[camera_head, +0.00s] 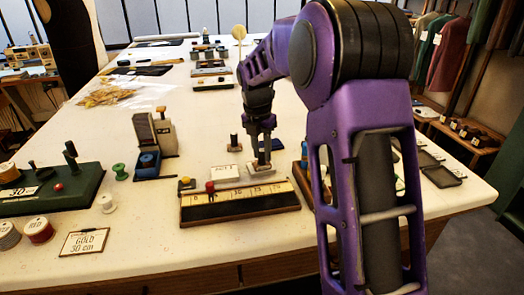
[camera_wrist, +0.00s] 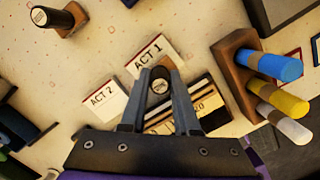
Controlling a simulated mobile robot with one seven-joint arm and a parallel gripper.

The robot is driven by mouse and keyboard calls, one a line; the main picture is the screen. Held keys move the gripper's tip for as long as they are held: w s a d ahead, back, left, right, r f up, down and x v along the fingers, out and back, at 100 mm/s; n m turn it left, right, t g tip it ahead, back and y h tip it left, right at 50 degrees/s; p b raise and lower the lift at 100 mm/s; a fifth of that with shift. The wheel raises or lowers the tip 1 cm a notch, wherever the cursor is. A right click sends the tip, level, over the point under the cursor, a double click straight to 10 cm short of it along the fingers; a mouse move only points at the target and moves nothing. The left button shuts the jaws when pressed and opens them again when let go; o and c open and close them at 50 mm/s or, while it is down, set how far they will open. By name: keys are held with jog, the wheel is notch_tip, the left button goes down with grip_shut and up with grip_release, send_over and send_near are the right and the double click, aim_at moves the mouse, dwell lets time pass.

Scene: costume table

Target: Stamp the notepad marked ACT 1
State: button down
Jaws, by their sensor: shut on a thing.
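My gripper (camera_head: 263,146) is shut on a stamp (camera_wrist: 160,82), whose dark round top with a pale label shows between the fingertips in the wrist view. The white notepad marked ACT 1 (camera_wrist: 150,54) lies just beyond the fingertips; the stamp overlaps its near edge in that view. I cannot tell whether the stamp touches it. The notepad marked ACT 2 (camera_wrist: 101,102) lies beside it, to the left; a white pad with lettering also shows left of my gripper in the head view (camera_head: 225,172). The stamp's lower face is hidden.
Another stamp-like handle (camera_wrist: 60,20) stands on the table, left of the gripper in the head view (camera_head: 234,144). A wooden holder (camera_wrist: 232,62) with blue, yellow and white sticks stands right of the pads. A measuring board (camera_head: 240,208) lies in front.

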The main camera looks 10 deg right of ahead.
jog(key=shift+r+p, duration=3.3)
jog(key=shift+r, duration=0.25)
jog(key=shift+w, duration=0.1)
